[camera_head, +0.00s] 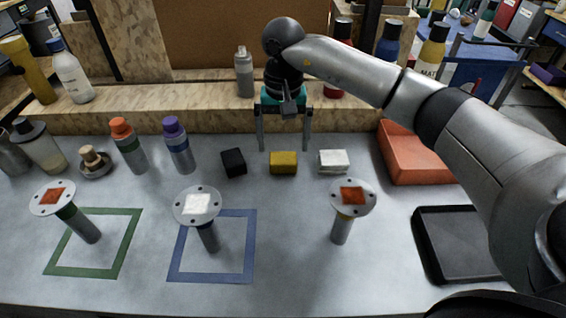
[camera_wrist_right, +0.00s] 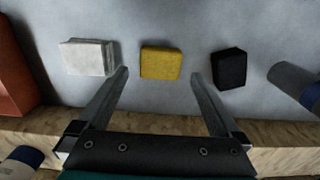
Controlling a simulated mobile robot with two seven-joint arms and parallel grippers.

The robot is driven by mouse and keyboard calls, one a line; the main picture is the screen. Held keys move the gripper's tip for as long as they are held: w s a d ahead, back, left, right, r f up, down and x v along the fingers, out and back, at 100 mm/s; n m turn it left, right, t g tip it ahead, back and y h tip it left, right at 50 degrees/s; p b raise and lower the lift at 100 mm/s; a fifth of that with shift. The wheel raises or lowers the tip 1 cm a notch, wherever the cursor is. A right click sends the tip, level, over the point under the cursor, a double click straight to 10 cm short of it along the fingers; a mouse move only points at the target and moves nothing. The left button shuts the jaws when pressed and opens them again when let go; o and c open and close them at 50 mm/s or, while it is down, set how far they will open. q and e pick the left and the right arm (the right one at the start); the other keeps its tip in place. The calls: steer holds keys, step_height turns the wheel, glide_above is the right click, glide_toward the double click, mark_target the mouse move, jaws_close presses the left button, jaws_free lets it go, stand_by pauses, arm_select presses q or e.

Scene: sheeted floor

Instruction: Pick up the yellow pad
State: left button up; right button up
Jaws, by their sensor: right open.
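The yellow pad (camera_head: 284,163) is a small block lying on the grey table, between a black pad (camera_head: 233,162) and a white pad (camera_head: 333,161). My right gripper (camera_head: 284,148) is open and empty, its fingers pointing down just behind the yellow pad. In the right wrist view the yellow pad (camera_wrist_right: 161,62) sits ahead of the two spread fingertips (camera_wrist_right: 160,75), roughly centred between them and not gripped. The white pad (camera_wrist_right: 87,57) and black pad (camera_wrist_right: 229,68) lie outside the fingers. My left gripper is not in view.
Three round-topped stands hold square pads: one by the green outline (camera_head: 75,222), one by the blue outline (camera_head: 205,228), one at right (camera_head: 341,228). A black tray (camera_head: 428,270) and orange box (camera_head: 410,155) are at right. Bottles (camera_head: 178,145) stand at left; a wooden ledge (camera_head: 200,115) runs behind.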

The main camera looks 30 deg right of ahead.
step_height(320, 180, down, 5)
steer(key=shift+b, duration=0.45)
steer(key=c, duration=1.2)
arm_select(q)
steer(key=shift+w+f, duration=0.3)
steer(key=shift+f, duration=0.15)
arm_select(e)
steer(key=shift+c, duration=0.2)
steer(key=shift+r, duration=0.1)
step_height(320, 180, up, 11)
steer(key=p, duration=0.2)
step_height(320, 180, up, 9)
steer(key=p, duration=0.1)
glide_above(283, 157)
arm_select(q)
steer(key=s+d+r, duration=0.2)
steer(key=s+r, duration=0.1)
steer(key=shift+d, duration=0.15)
arm_select(e)
steer(key=shift+s, duration=0.1)
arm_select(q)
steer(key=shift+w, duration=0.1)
